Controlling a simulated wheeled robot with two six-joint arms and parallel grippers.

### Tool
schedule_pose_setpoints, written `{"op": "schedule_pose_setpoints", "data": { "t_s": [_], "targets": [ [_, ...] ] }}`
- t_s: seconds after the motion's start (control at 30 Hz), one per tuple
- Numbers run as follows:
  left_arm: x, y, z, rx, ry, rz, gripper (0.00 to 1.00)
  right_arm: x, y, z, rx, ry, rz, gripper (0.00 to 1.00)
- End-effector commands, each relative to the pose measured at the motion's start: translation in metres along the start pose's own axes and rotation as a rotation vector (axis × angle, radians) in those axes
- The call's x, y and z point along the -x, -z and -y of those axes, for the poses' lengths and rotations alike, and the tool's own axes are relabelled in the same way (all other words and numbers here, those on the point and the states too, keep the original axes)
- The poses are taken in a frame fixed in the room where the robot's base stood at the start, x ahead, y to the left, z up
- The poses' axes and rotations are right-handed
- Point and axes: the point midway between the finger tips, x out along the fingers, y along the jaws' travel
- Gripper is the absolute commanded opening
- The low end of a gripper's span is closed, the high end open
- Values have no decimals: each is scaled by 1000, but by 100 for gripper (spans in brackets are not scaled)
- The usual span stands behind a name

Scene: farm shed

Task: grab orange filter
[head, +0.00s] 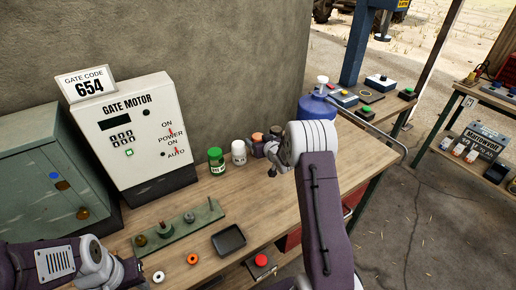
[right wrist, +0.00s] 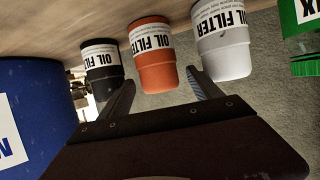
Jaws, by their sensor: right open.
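The orange oil filter (right wrist: 155,70) stands upright on the bench, between a black filter (right wrist: 101,72) and a white filter (right wrist: 222,48); the right wrist picture is upside down. My right gripper (right wrist: 160,82) is open, its two fingertips pointing at the orange filter, one toward each side. I cannot tell whether they touch it. In the head view the orange filter (head: 257,138) shows only in part behind my right gripper (head: 268,150), and the white filter (head: 238,153) stands left of it. My left gripper (head: 128,272) is low at the left, its jaws unclear.
A green-lidded jar (head: 216,162) stands left of the white filter, and a blue jug (head: 317,107) stands on the right. The gate motor box (head: 136,130) is behind. A black tray (head: 229,240) and a green rack (head: 180,226) lie in front on the wooden bench (head: 212,198).

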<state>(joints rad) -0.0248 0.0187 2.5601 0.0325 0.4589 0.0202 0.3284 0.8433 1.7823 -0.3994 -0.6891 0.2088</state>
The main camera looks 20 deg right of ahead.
Motion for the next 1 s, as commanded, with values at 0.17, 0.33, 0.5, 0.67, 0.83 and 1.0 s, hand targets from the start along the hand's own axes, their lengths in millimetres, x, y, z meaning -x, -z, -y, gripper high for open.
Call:
{"op": "schedule_pose_setpoints", "data": {
  "t_s": [0.17, 0.33, 0.5, 0.67, 0.83, 1.0],
  "targets": [
    [0, 0, 0, 0, 0, 0, 36, -16, 0, 0, -1, 0, 0, 74],
    [0, 0, 0, 0, 0, 0, 36, -16, 0, 0, -1, 0, 0, 74],
    [0, 0, 0, 0, 0, 0, 36, -16, 0, 0, -1, 0, 0, 29],
    [0, 0, 0, 0, 0, 0, 36, -16, 0, 0, -1, 0, 1, 0],
    [0, 0, 0, 0, 0, 0, 36, -16, 0, 0, 0, 0, -1, 0],
    [1, 0, 0, 0, 0, 0, 36, -14, 4, 0, 0, 0, -1, 0]
  ]
}}
